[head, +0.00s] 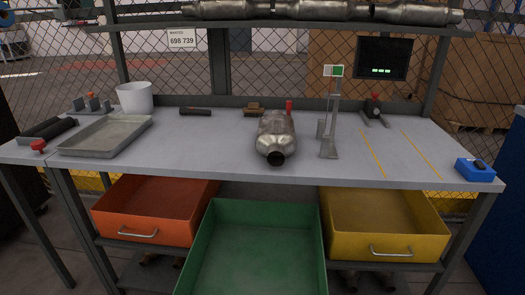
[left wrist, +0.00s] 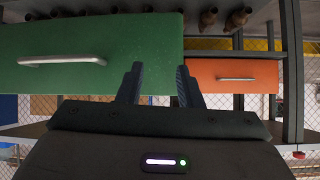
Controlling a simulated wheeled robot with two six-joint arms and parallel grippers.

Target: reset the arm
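My left gripper (left wrist: 159,86) shows in the left wrist view with its two dark fingers apart and nothing between them. Beyond the fingers are the green drawer (left wrist: 60,72) and the orange drawer (left wrist: 225,85), in a picture that appears upside down. Neither arm shows in the head view, and my right gripper is in no view. A metal catalytic converter (head: 276,135) lies on the grey workbench (head: 210,160), clear of any gripper.
The green drawer (head: 252,203) stands furthest forward, between the orange drawer (head: 150,238) and the yellow drawer (head: 347,242). A metal tray (head: 105,135), white bucket (head: 134,97), upright stand (head: 331,125) and blue box (head: 474,170) are on the bench. Several converters line the shelf (head: 270,28).

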